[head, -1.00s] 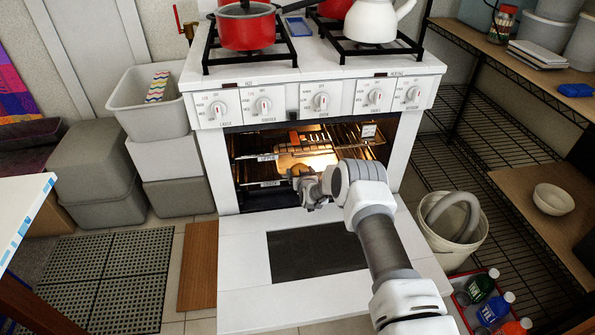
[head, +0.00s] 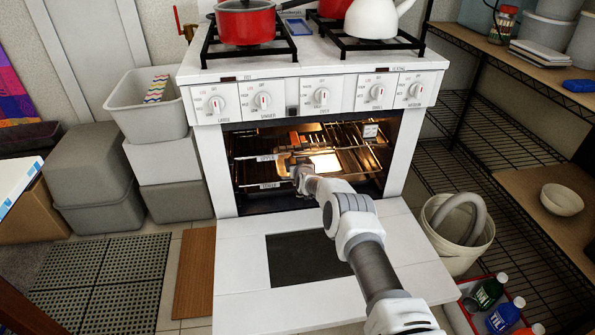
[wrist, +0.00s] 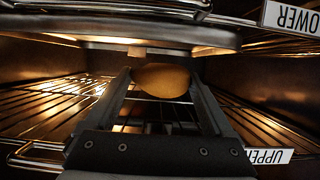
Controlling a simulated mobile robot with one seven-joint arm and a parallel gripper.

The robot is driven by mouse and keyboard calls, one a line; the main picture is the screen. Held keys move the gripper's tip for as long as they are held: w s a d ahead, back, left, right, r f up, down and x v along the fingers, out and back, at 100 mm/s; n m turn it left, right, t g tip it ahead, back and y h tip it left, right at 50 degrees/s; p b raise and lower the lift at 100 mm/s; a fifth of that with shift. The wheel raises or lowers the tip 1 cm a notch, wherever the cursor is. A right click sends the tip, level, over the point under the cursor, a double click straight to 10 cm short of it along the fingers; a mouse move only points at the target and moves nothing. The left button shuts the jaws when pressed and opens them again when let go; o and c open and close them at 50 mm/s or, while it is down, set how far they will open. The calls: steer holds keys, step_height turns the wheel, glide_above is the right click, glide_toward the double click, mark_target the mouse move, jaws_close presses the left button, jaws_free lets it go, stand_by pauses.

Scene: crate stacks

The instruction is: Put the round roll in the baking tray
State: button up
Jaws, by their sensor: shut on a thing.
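The round roll (wrist: 162,80) is golden brown and sits between the two fingers of my gripper (wrist: 162,74) in the wrist view. The gripper is shut on it. In the head view my gripper (head: 300,172) is inside the open oven, at the left of the lit middle, and the roll cannot be made out clearly there. A shiny metal surface that looks like the baking tray (head: 324,162) lies inside the oven, to the right of and beyond the gripper. A metal rim, likely the same tray (wrist: 130,38), spans the top of the wrist view, apart from the roll.
The oven has wire racks (wrist: 40,108) with labels reading UPPER (wrist: 268,156) and LOWER (wrist: 292,17), upside down in the wrist view. The oven door (head: 240,270) is folded down under my arm. Oven side walls stand close on both sides.

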steer(key=f, duration=0.4)
steer(key=shift+s+d+g, duration=0.1)
steer(key=shift+s+g, duration=0.2)
steer(key=shift+s, duration=0.1)
steer(key=shift+w+r, duration=0.15)
steer(key=shift+r, duration=0.15)
steer(key=shift+c, duration=0.7)
steer(key=shift+f, duration=0.3)
